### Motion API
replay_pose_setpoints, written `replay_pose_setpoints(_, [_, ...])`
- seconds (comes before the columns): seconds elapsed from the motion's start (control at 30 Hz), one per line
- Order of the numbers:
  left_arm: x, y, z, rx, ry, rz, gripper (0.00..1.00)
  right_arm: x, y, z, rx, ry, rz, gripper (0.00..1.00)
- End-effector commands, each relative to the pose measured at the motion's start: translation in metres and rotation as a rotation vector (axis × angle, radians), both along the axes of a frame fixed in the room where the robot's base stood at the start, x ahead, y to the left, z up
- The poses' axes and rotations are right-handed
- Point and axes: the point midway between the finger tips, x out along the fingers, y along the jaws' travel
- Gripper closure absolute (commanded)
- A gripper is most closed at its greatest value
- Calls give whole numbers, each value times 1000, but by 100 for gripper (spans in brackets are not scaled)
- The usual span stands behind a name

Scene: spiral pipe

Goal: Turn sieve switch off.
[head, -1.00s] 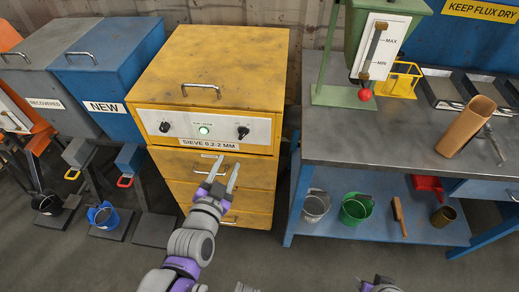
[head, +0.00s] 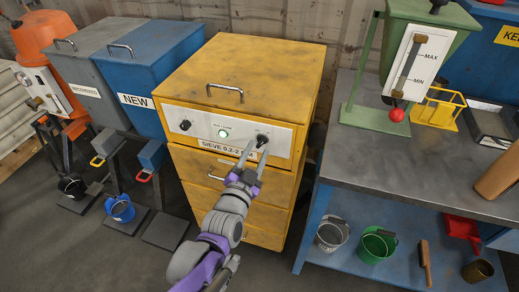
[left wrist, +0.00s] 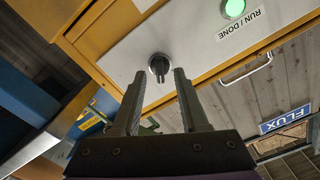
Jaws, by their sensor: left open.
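The sieve (head: 245,75) is a yellow cabinet labelled "SIEVE 0.2-2", with a white control panel (head: 205,125) across its upper front. The panel has a black left knob (head: 185,125), a lit green button or lamp (head: 222,133) and a black right knob (head: 262,139). My left gripper (head: 256,149) is open and empty in front of the right knob. In the left wrist view, this knob (left wrist: 159,66) shows between the spread fingertips, just beyond them, and the green "RUN / DONE" light (left wrist: 234,8) is glowing. I cannot tell whether a finger touches the knob. My right gripper is out of view.
A blue "NEW" bin (head: 150,75) and a grey bin (head: 85,70) stand left of the sieve. A grey-topped workbench (head: 400,150) stands close on the right, with buckets on its lower shelf. Bare floor lies in front.

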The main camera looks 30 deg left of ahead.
Motion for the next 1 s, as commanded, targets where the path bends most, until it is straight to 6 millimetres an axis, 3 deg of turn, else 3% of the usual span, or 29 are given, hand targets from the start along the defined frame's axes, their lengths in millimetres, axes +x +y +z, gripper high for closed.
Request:
replay_pose_setpoints(0.2, [20, 5, 0, 1, 0, 0, 56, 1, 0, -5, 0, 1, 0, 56])
replay_pose_setpoints(0.5, [22, 5, 0, 0, 0, 0, 56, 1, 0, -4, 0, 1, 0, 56])
replay_pose_setpoints(0.77, [22, 5, 0, 1, 0, 0, 100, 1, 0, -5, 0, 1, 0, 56])
replay_pose_setpoints(1.0, [22, 5, 0, -4, -1, 0, 100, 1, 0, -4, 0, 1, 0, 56])
